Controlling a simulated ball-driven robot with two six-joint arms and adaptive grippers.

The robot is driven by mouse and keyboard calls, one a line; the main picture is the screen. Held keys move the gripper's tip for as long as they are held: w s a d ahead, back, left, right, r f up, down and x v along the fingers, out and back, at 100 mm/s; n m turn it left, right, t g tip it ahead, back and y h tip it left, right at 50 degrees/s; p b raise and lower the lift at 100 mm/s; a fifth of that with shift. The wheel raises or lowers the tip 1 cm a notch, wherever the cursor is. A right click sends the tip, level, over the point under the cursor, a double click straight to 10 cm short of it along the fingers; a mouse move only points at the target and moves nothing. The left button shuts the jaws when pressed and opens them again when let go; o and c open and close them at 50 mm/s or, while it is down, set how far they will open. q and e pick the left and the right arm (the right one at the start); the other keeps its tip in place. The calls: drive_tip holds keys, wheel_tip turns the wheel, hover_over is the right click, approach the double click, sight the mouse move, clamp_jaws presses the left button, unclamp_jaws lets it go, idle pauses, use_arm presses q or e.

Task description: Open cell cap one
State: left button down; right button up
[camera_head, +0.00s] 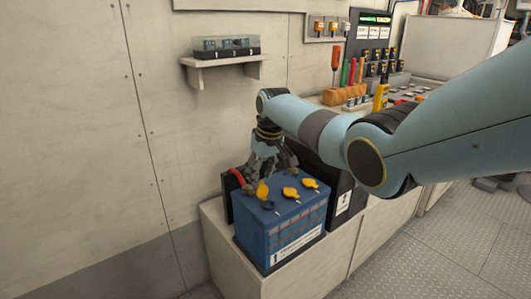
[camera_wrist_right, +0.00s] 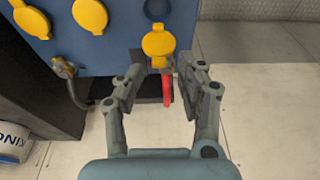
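The blue battery (camera_head: 285,225) stands on a pale ledge, with yellow cell caps along its top. The cap nearest the left end (camera_head: 262,190) stands tilted up, with a dark round opening (camera_head: 268,205) beside it. The middle cap (camera_head: 290,192) and far cap (camera_head: 310,184) lie flat. In the right wrist view the tilted cap (camera_wrist_right: 158,42) sits just beyond my fingertips, beside the dark opening (camera_wrist_right: 156,9). My left gripper is out of view.
A red cable (camera_head: 237,177) and a dark cable (camera_wrist_right: 72,90) run to the battery terminals close to my right gripper. A wall shelf (camera_head: 222,67) and a tool rack (camera_head: 345,95) are further back.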

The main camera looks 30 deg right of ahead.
drive_tip(key=v, duration=0.9)
drive_tip(key=shift+r, duration=0.2)
drive_tip(key=s+a+f+g, duration=0.3)
drive_tip(key=s+f+g, duration=0.3)
drive_tip(key=s+f, duration=2.5)
drive_tip(key=s+f+t, duration=0.1)
drive_tip(key=s+f, duration=0.4)
drive_tip(key=s, duration=0.4)
drive_tip(key=s+a+f+t, duration=0.1)
drive_tip(key=s+f, duration=0.5)
drive_tip(key=s, duration=0.4)
drive_tip(key=s+a+f+t+h, duration=0.1)
drive_tip(key=s+f+t, duration=0.1)
drive_tip(key=s+f, duration=0.4)
drive_tip(key=shift+s+m, duration=0.3)
drive_tip(key=shift+s, duration=1.55)
